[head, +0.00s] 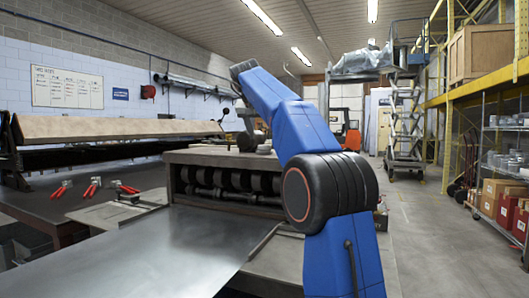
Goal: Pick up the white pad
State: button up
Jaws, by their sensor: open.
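I cannot make out a white pad for certain in the head view. A small pale item with a dark part (133,199) lies on the bench at the left, too small to identify. My blue arm rises in front of the middle of the view and bends over at its top. Dark parts of my arm's far end show beside and behind the blue link, above the roller machine (230,158). My gripper's fingers cannot be seen.
A bare metal sheet (135,254) spans the front left, running up to the roller machine. Several red-handled tools (93,187) lie on the dark bench (40,205). A shelf cart (502,165) with boxes stands at the right. The floor (425,235) right of my arm is clear.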

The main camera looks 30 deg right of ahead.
aim_at(265, 149)
jog(key=shift+x, duration=3.5)
jog(key=shift+s+a+f, duration=0.1)
jog(key=shift+a+f, duration=0.1)
jog(key=shift+c, duration=0.7)
jog(key=c, duration=0.7)
